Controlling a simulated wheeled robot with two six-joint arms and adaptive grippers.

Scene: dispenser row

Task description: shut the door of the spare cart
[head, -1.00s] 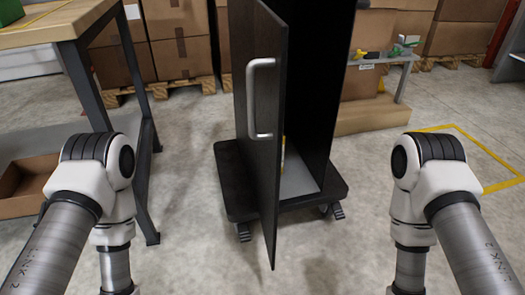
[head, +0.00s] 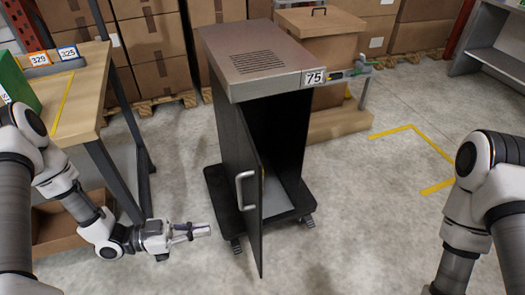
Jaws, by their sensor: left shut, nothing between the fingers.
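The spare cart (head: 228,130) is a dark cabinet on a wheeled base, with a grey vented top and a tag reading 75. Its door (head: 252,205) stands ajar, swung out toward me, and the dark inside shows to its right. The door has a pale bar handle (head: 239,190). My left gripper (head: 206,230) is shut and empty, to the left of the door and lower in the picture than the handle, apart from both. My right arm is at the right edge; its gripper is out of view.
A wood-topped workbench (head: 88,95) stands at left with number tags 329 and 325. Below it is an open cardboard box (head: 62,225). Stacked cartons (head: 155,45) line the back.

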